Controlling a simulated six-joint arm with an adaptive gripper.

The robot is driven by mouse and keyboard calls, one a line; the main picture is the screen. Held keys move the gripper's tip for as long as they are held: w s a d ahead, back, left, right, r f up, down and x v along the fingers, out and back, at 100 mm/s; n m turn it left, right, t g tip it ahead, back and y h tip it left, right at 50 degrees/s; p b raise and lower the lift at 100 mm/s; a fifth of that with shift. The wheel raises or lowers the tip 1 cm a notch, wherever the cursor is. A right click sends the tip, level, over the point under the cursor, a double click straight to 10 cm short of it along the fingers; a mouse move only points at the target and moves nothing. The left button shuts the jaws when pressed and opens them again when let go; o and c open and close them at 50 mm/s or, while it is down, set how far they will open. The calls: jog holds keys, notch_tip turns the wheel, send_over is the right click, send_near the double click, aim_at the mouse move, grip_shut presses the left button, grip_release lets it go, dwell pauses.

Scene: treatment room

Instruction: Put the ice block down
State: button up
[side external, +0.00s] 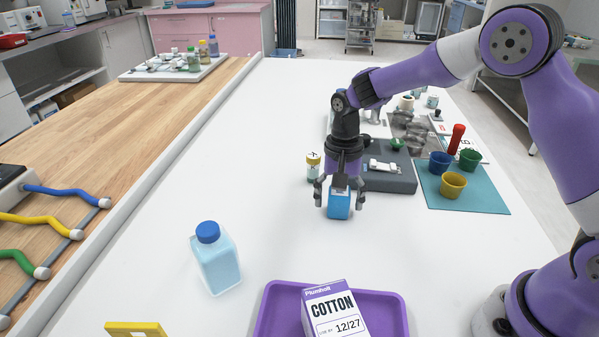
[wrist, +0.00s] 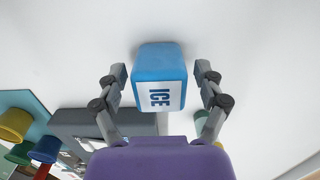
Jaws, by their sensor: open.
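The ice block (side external: 339,204) is a small blue block. In the wrist view the block (wrist: 160,64) shows a white label reading ICE. It appears to rest on the white table (side external: 270,190). My gripper (side external: 339,198) points down over it with its fingers spread on either side. In the wrist view my gripper (wrist: 161,86) is open, with a gap between each finger pad and the block.
A purple tray (side external: 268,314) with a cotton box (side external: 335,310) and a blue-capped bottle (side external: 217,262) are in front. A small vial (side external: 313,165) and a dark grey case (side external: 390,181) are close behind my gripper. Cups stand on a teal mat (side external: 478,199) at right.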

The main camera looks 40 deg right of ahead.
jog(key=shift+r, duration=0.1)
jog(key=r, duration=1.1)
jog(key=shift+w+d+r, duration=0.25)
jog(key=shift+w+r, duration=0.05)
jog(key=shift+r, duration=0.05)
jog(key=s+r+n+t, duration=0.35)
jog(key=s+r, duration=0.25)
jog(key=s, duration=0.3)
jog(key=s+d+f+n+t, duration=0.1)
jog(key=s+d+n+t, duration=0.1)
jog(key=s+n, duration=0.3)
jog(key=s, duration=0.2)
jog(key=shift+s+f+t+h, duration=0.3)
jog(key=shift+s+f+t, duration=0.05)
jog(key=shift+s, duration=0.05)
jog(key=shift+n, duration=0.25)
